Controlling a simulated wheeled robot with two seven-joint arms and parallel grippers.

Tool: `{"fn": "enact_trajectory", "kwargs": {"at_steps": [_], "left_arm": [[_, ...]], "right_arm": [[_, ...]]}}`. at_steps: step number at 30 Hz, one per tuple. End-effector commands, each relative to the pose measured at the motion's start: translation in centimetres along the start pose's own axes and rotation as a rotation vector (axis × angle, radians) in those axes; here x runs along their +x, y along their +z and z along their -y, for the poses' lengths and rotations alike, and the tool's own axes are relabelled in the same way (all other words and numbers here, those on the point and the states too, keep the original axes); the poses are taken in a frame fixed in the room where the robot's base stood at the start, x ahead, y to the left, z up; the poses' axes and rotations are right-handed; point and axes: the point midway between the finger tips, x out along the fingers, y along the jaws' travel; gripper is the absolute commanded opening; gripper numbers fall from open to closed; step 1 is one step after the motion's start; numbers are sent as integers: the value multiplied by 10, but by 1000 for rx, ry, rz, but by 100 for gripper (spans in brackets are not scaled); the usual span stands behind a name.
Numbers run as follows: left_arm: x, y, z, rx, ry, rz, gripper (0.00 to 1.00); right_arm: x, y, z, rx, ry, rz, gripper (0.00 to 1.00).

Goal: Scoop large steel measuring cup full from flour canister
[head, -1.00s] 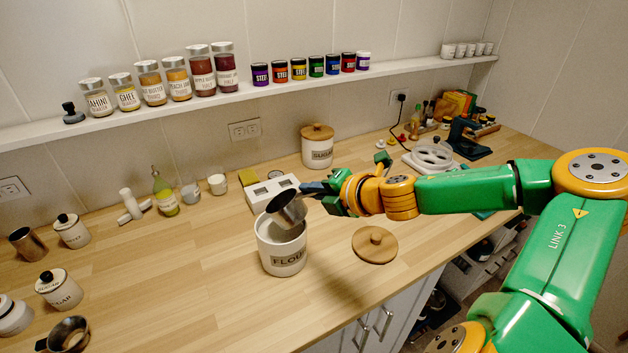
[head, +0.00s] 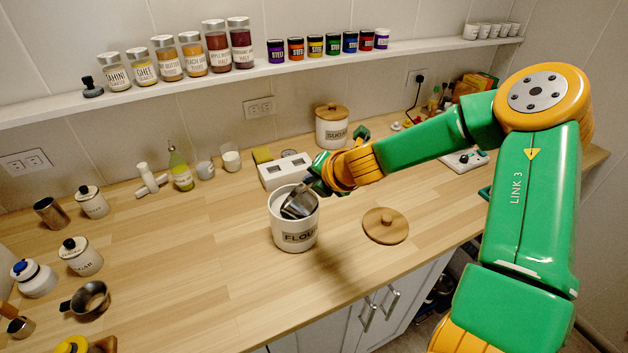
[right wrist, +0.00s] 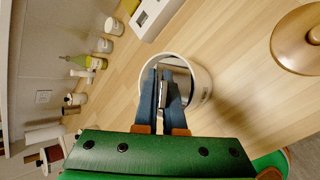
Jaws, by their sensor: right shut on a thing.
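The white flour canister (head: 297,236) stands open on the wooden counter, its label facing the front. It also shows in the right wrist view (right wrist: 203,90). The steel measuring cup (head: 298,203) is tilted inside the canister's mouth, its lower part hidden by the rim. My right gripper (head: 314,184) is shut on the cup's handle at the canister's right rim. In the right wrist view its blue fingers (right wrist: 165,88) reach over the canister opening and hide much of the cup. The flour surface and the cup's fill cannot be made out. My left gripper is not in view.
The round wooden lid (head: 385,226) lies on the counter right of the canister. The counter between is clear.

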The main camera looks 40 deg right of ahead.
Motion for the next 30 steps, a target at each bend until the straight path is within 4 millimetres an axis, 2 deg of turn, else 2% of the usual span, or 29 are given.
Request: {"fn": "enact_trajectory", "kwargs": {"at_steps": [1, 12, 30], "left_arm": [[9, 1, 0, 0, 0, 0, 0], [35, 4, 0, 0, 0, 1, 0], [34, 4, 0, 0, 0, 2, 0]], "right_arm": [[7, -3, 6, 0, -3, 0, 0], [25, -13, 17, 0, -2, 1, 0], [27, -14, 15, 0, -1, 1, 0]]}}
